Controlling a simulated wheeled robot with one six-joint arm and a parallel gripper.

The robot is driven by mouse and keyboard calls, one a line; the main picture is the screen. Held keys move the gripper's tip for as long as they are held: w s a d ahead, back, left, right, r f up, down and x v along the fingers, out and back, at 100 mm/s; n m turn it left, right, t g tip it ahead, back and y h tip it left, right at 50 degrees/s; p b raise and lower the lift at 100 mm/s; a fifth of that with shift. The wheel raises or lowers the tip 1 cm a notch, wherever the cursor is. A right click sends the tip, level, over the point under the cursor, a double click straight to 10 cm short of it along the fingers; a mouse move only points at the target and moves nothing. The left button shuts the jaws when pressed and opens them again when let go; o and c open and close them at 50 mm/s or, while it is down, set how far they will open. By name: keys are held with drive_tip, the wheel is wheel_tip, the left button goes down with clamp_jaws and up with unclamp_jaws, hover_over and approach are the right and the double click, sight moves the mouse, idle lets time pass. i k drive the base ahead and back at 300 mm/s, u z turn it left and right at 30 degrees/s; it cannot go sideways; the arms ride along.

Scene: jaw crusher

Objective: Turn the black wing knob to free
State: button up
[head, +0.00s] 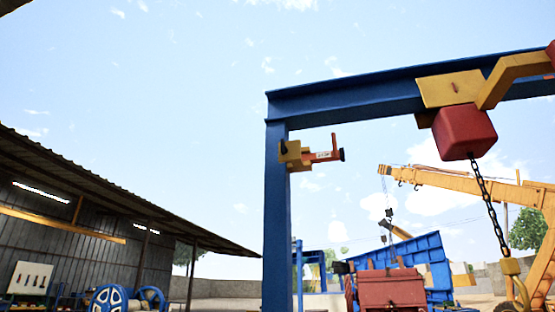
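A yellow bracket (296,156) with an orange-red arm (325,156) is mounted on the upright post of the blue gantry. The arm has a small pale label and an upright orange piece near its right end. A small black part (342,154) sits at that right end, and another dark part (283,147) shows at the bracket's left side. Both are too small to tell whether either is the black wing knob or which way it is turned. My gripper is not in view.
The blue gantry beam (370,98) carries a red hoist block (464,132) with a hanging chain (488,205) and yellow hook block (510,266). A red machine (391,289), a yellow crane (470,180) and a shed (90,220) stand beyond. Open ground shows little.

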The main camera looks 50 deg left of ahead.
sight(283, 150)
drive_tip(key=u, duration=1.7)
drive_tip(key=k, duration=0.5)
drive_tip(key=u, duration=0.55)
drive_tip(key=i, duration=0.75)
drive_tip(key=u, duration=0.2)
